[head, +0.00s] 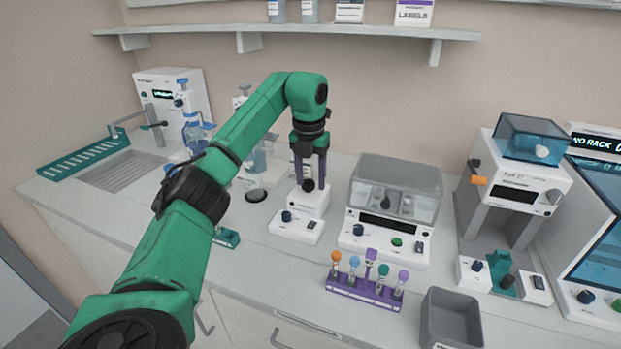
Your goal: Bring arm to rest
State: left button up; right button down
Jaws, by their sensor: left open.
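My left arm is green with black joints and comes in from the lower left, reaching out over the counter. Its gripper (309,172) points down with its dark fingers apart, at the small white device (301,215) with a blue knob. The fingertips are in front of or just above the dark upper part of this device; I cannot tell whether they touch it. I see nothing held between them. My right gripper is not in view.
A purple rack (364,291) with several capped tubes stands near the front edge. A grey bin (451,319) is right of it. A lidded machine (393,210) stands right of the gripper. A shelf (290,31) runs above. Glassware (255,165) stands behind the arm.

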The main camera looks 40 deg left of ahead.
pick_arm(q)
jog(key=shift+r, duration=0.5)
